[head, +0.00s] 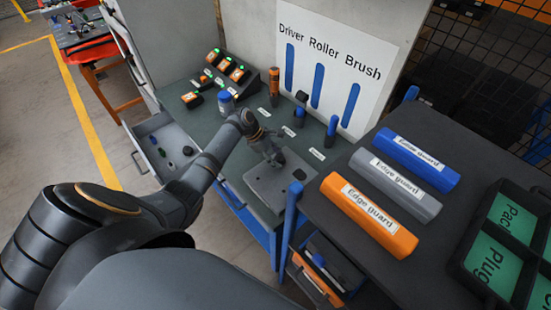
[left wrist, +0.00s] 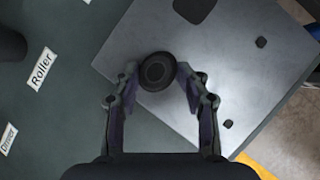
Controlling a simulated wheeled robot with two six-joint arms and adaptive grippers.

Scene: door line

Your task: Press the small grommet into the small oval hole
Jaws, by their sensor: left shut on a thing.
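My left gripper (head: 275,160) is low over the grey metal panel (head: 268,187) on the bench. In the left wrist view its fingers (left wrist: 157,76) are shut on a round black grommet (left wrist: 157,71) with a raised ring. The grommet is over the panel, near its edge; I cannot tell whether it touches. The panel also shows in the left wrist view (left wrist: 210,75). Which one is the small oval hole is unclear. My right gripper is out of view.
An open drawer (head: 165,140) with small dark parts is left of the bench. Tools stand behind the panel, below a sign (head: 330,60). A dark cart (head: 455,150) at the right bears edge guards (head: 368,215) and a green-lined tray (head: 500,245).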

